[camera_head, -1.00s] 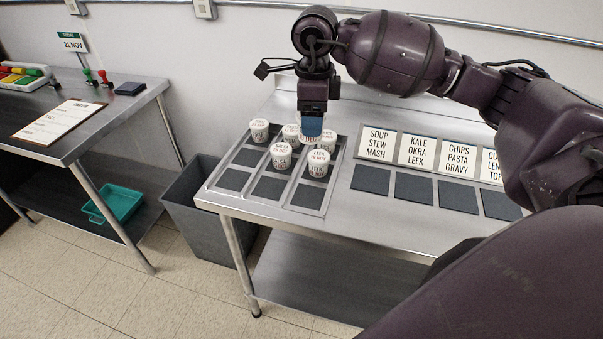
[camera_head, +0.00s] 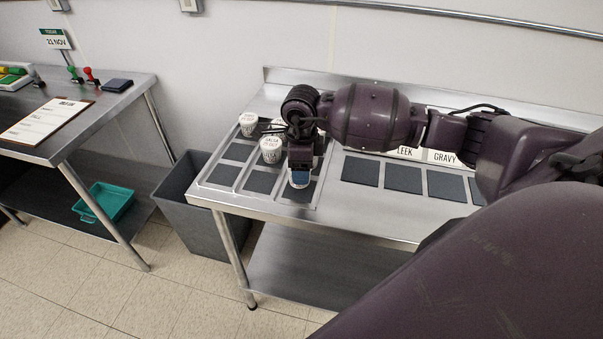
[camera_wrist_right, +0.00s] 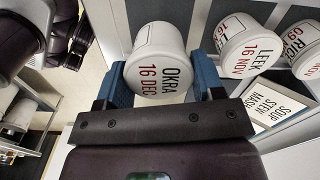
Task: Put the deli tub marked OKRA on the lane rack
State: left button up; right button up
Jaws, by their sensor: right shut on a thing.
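The deli tub marked OKRA (camera_wrist_right: 157,60) is white, with "OKRA 16 DEC" on its lid. In the right wrist view it sits between the blue fingertips of my right gripper (camera_wrist_right: 160,85), which is shut on it. In the head view my right gripper (camera_head: 300,177) points down over the front end of the lane rack's right lane and mostly hides the tub. The lane rack (camera_head: 232,192) is a metal tray with three lanes of dark pads. I cannot tell whether the tub touches the rack. My left gripper is not in view.
Other white tubs stand on the rack, one at the back left (camera_head: 248,121) and one in the middle lane (camera_head: 270,151). A LEEK tub (camera_wrist_right: 247,52) is close beside OKRA. Dark pads (camera_head: 403,178) lie right of the rack before label cards (camera_head: 443,156). A grey bin (camera_head: 180,205) stands left.

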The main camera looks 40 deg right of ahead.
notch_tip(320, 180, down, 2)
jog(key=shift+f, duration=0.35)
jog(key=shift+f, duration=0.2)
jog(key=o, duration=1)
jog(key=shift+c, duration=0.2)
jog(key=shift+r, duration=0.15)
jog(key=shift+r, duration=0.15)
notch_tip(320, 180, up, 12)
jog(key=shift+f+b, duration=0.1)
jog(key=shift+b, duration=0.3)
